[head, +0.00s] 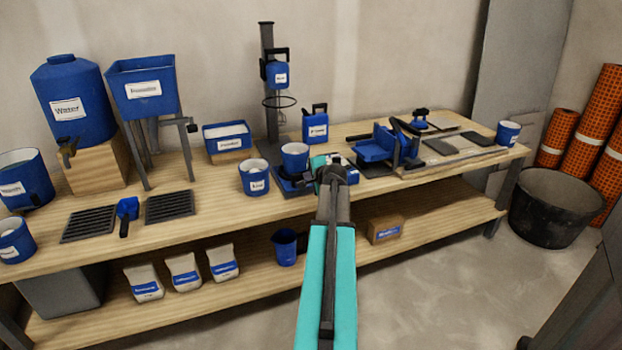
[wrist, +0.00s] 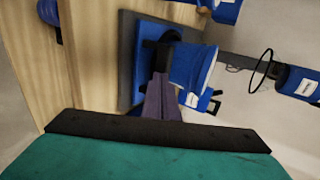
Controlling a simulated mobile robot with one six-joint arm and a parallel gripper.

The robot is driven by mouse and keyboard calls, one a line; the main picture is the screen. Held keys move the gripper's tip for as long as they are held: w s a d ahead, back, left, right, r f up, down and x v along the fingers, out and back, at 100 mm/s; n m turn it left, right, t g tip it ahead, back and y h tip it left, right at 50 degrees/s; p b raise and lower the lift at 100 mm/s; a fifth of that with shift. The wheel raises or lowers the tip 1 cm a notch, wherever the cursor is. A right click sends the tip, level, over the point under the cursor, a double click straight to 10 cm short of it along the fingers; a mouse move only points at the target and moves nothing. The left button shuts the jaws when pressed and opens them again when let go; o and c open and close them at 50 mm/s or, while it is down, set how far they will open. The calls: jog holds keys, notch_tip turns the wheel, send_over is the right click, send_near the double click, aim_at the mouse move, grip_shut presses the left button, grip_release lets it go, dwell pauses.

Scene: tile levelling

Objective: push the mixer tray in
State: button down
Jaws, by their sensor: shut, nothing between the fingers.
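The mixer stands at the back of the bench, with a dark column (head: 268,120), a blue head (head: 277,75) and a ring below it. At its foot lies the low blue mixer tray (head: 282,184), carrying a blue bucket (head: 294,157). In the wrist view the blue tray (wrist: 142,75) lies over a dark base, and the bucket (wrist: 193,70) is beside my fingers. My gripper (head: 331,170) is shut and empty at the tray's front right; its fingers (wrist: 161,88) point at the tray. I cannot tell whether they touch it. My arm hides part of the tray.
A blue labelled cup (head: 254,177) stands close left of the tray. A blue canister (head: 315,124) is behind it. A blue tool (head: 374,146) and tiles (head: 440,146) are to the right. Bare bench (head: 220,197) lies front left.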

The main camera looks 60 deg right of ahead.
aim_at(300, 156)
jog(key=w+d+p, duration=0.1)
jog(key=w+d, duration=0.2)
jog(key=w, duration=0.2)
jog(key=w+d+p, duration=0.2)
jog(key=w+d, duration=0.2)
jog(key=w, duration=0.1)
jog(key=w+d+p, duration=0.1)
jog(key=w+d, duration=0.3)
jog(key=w, duration=0.1)
jog(key=shift+w+d, duration=0.25)
jog(key=shift+w, duration=0.15)
jog(key=shift+w+d+r+p, duration=0.15)
jog(key=shift+p, duration=0.15)
jog(key=shift+w+r, duration=0.1)
jog(key=shift+r, duration=0.05)
jog(key=shift+s+a+f, duration=0.2)
jog(key=shift+s+a, duration=0.4)
jog(key=shift+a, duration=0.05)
jog(key=s, duration=0.1)
jog(key=s+a, duration=0.1)
jog(key=shift+s+a, duration=0.3)
jog(key=shift+s, duration=0.05)
jog(key=v, duration=0.7)
jog(key=shift+s+a, duration=0.1)
jog(key=shift+s, duration=0.05)
jog(key=shift+p+v, duration=0.3)
jog(key=shift+v, duration=0.95)
jog(key=shift+r, duration=0.15)
